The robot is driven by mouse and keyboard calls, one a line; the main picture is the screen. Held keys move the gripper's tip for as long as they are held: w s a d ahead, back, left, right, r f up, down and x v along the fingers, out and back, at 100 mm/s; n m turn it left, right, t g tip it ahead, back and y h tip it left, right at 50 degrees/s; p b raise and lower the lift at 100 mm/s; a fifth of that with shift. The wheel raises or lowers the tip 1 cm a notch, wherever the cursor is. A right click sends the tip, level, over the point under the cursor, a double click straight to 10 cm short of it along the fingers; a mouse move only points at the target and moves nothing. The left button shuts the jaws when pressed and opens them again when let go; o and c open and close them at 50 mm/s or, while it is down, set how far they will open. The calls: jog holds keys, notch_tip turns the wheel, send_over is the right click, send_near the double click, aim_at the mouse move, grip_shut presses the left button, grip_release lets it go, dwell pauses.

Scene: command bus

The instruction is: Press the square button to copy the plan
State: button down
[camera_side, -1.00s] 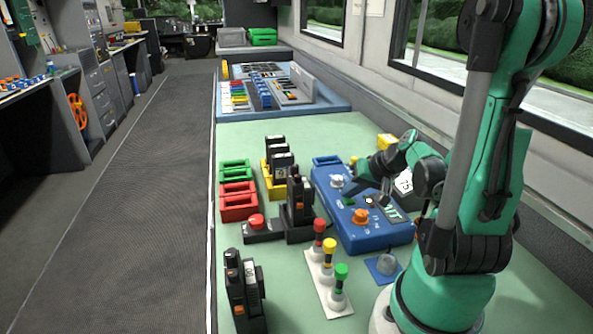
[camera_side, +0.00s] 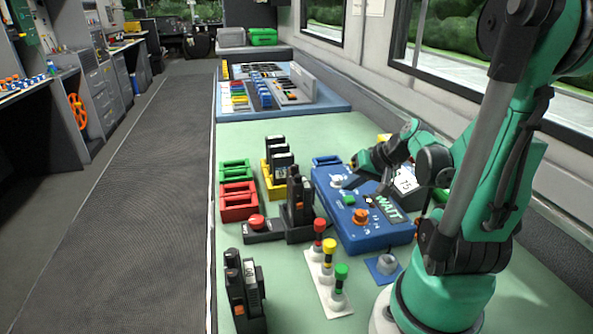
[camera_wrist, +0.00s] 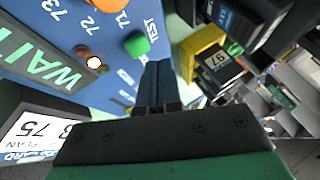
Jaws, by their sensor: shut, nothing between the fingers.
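The blue control box (camera_side: 385,238) stands on the green bench, with a green square-looking button (camera_side: 349,200) on its top. In the wrist view this green button (camera_wrist: 137,44) sits near the word TEST. A green display (camera_side: 385,207) reads WAIT, also in the wrist view (camera_wrist: 55,68). My gripper (camera_side: 349,184) is over the box's far part. In the wrist view my gripper (camera_wrist: 155,68) is shut and empty, its tips just beside the green button; I cannot tell whether they touch it.
An orange knob (camera_side: 361,216) is on the box. A black block marked 75 (camera_side: 404,182) stands behind it. A white base with red, yellow and green knobs (camera_side: 328,280) stands in front. Black handsets (camera_side: 299,205) stand left of the box.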

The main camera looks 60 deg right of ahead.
aim_at(350, 199)
jog(key=shift+r, duration=2.4)
jog(key=w+a+r+y, duration=0.1)
jog(key=w+a, duration=0.1)
jog(key=w, duration=0.1)
jog(key=w+a+r+n, duration=0.1)
jog(key=w+r, duration=0.1)
jog(key=w, duration=0.1)
jog(key=w+a+r+n+y, duration=0.1)
jog(key=w+a+r, duration=0.1)
jog(key=w, duration=0.1)
jog(key=shift+w+a+t+y, duration=0.3)
jog(key=shift+t, duration=0.1)
jog(key=s+a+f+n, duration=0.1)
jog(key=a+n, duration=0.3)
jog(key=a, duration=0.2)
jog(key=s+a+f+n+g+h, duration=0.1)
jog(key=s+a+f+n, duration=0.1)
jog(key=a+n, duration=0.2)
jog(key=a, duration=0.3)
jog(key=shift+a+f+n, duration=0.15)
jog(key=shift+f+n, duration=0.05)
jog(key=shift+n, duration=0.1)
